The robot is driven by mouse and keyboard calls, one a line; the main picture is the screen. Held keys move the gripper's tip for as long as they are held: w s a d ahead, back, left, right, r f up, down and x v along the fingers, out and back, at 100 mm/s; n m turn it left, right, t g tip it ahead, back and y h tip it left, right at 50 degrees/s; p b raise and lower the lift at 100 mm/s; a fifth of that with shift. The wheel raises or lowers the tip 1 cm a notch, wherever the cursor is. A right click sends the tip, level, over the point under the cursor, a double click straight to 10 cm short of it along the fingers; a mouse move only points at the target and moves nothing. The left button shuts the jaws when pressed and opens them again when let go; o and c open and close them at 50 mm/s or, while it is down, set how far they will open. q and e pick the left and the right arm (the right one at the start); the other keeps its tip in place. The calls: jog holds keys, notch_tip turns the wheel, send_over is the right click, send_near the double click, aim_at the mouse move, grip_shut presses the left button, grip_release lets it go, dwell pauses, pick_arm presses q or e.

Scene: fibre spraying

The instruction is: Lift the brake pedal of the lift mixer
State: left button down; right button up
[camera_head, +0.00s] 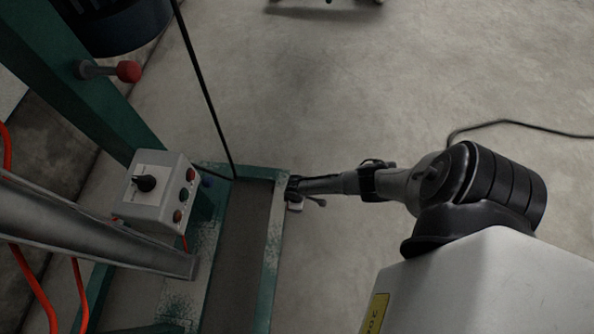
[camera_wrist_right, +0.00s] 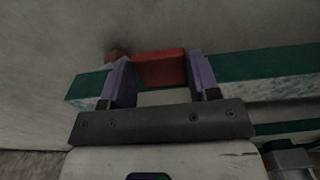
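The lift mixer's teal base frame (camera_head: 271,240) lies on the floor in the head view. My right gripper (camera_head: 292,188) reaches in from the right, low at the frame's far right corner. In the right wrist view, a red block (camera_wrist_right: 160,69), apparently the brake pedal, sits between the two purple fingers of my right gripper (camera_wrist_right: 161,78). The fingers stand apart on either side of it, close to its ends; I cannot tell whether they press on it. The pedal cannot be made out in the head view. My left gripper is out of view.
A grey control box (camera_head: 157,195) with a black knob and buttons stands beside the frame. A teal column (camera_head: 75,95) with a red-tipped lever (camera_head: 128,71) rises at left. A thin dark rod (camera_head: 205,90) slants down to the frame. Floor to the right is mostly clear, with a black cable (camera_head: 510,122).

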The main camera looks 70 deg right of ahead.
jog(key=o, duration=0.4)
jog(key=shift+r, duration=0.1)
notch_tip(320, 180, up, 14)
jog(key=p, duration=1)
jog(key=shift+f, duration=0.2)
